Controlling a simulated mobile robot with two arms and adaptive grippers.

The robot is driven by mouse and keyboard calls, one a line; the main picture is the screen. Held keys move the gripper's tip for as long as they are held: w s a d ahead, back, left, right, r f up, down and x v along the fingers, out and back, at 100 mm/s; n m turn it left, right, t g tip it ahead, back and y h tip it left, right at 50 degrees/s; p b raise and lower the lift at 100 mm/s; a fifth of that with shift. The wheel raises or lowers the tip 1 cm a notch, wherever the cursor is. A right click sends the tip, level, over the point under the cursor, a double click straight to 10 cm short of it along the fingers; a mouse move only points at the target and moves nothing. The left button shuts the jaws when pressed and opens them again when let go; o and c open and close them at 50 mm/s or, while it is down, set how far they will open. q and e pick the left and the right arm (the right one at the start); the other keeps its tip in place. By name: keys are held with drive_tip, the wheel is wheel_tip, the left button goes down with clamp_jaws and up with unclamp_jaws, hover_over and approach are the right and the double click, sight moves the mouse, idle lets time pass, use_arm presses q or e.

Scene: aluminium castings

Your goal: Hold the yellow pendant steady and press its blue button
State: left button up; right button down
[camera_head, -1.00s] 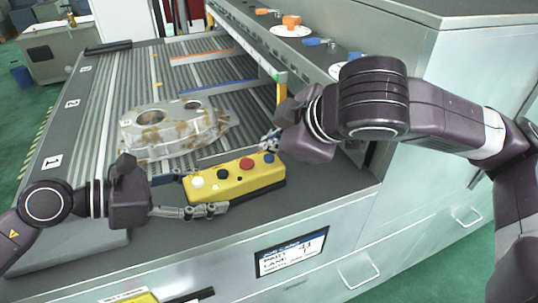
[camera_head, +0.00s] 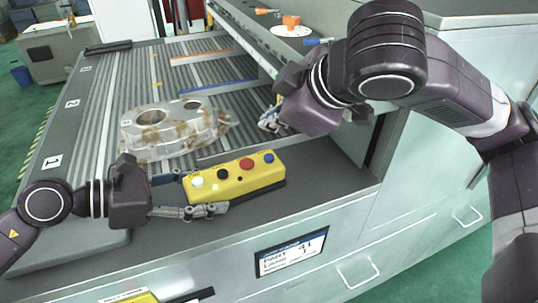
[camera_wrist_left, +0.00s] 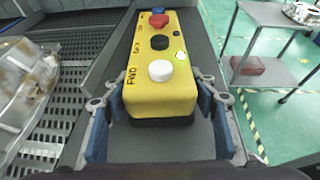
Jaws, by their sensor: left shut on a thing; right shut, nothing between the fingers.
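The yellow pendant (camera_head: 237,183) lies on the grey ledge at the front of the conveyor, with white, black, red and blue buttons in a row along its top. Its blue button (camera_head: 269,158) is at the right end; in the left wrist view the blue button (camera_wrist_left: 158,10) is at the far end. My left gripper (camera_head: 190,195) is shut on the pendant's white-button end, with a finger on each side; its fingers also show in the left wrist view (camera_wrist_left: 160,118). My right gripper (camera_head: 268,122) is shut and empty, above and behind the blue button, apart from it.
A stained aluminium casting (camera_head: 170,130) sits on the roller conveyor (camera_head: 95,120) behind the pendant. A grey cabinet (camera_head: 430,190) stands at the right. The ledge right of the pendant is clear.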

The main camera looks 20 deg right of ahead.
use_arm(q)
drive_tip(key=o, duration=1.7)
drive_tip(key=shift+c, duration=0.2)
